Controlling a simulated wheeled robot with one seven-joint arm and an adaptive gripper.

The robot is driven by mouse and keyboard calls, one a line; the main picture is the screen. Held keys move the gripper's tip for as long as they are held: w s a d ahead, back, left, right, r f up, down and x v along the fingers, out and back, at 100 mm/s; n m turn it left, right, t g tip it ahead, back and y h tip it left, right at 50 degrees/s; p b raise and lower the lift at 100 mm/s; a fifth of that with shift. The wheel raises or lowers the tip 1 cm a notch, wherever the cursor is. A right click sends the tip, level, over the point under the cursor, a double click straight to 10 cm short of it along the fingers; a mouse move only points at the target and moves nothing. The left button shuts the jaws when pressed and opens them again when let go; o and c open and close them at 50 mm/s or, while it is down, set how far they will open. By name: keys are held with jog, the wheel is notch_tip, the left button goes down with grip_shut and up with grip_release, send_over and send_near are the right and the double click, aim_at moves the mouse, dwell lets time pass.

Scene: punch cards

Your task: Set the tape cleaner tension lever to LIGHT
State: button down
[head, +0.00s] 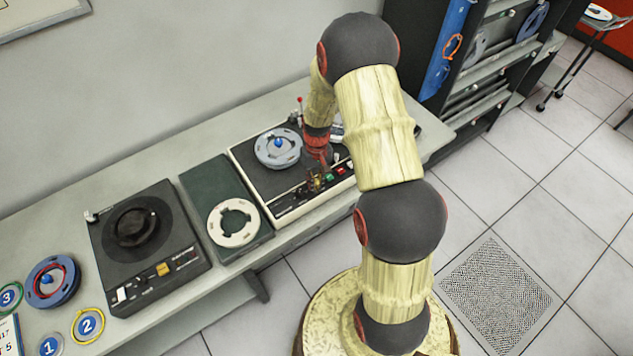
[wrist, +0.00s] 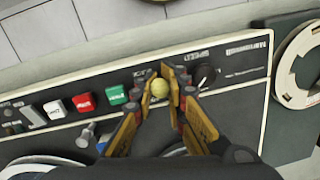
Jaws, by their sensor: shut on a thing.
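The tape cleaner (head: 262,186) is a cream-edged machine with a dark deck on the bench, with a grey reel (head: 278,147) on its left side. My gripper (head: 318,180) is over its front panel. In the wrist view my gripper (wrist: 160,86) is shut on a round pale-yellow lever knob (wrist: 162,89), one finger on each side. The lever's stem and any LIGHT marking are hidden or too small to read, so its setting cannot be told. A green button (wrist: 117,95), a red button (wrist: 83,103) and a white button (wrist: 54,109) sit beside the knob.
A black dial (wrist: 204,75) is close to my fingers on the other side. A dark plate with a white ring (head: 215,221) and a black turntable-like machine (head: 183,226) stand left on the bench. Numbered reels and rings lie farther left. A rack (head: 475,88) stands right.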

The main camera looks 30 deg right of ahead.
jog(key=shift+w+g+p, duration=0.3)
jog(key=shift+w+g, duration=0.05)
jog(key=shift+g, duration=0.5)
jog(key=shift+w+g+p, duration=0.3)
jog(key=shift+w+g, duration=0.05)
jog(key=shift+g, duration=0.5)
jog(key=shift+r, duration=0.1)
jog(key=c, duration=1.9)
grip_release()
jog(key=shift+o, duration=0.5)
jog(key=v, duration=1.2)
jog(key=shift+a, duration=0.1)
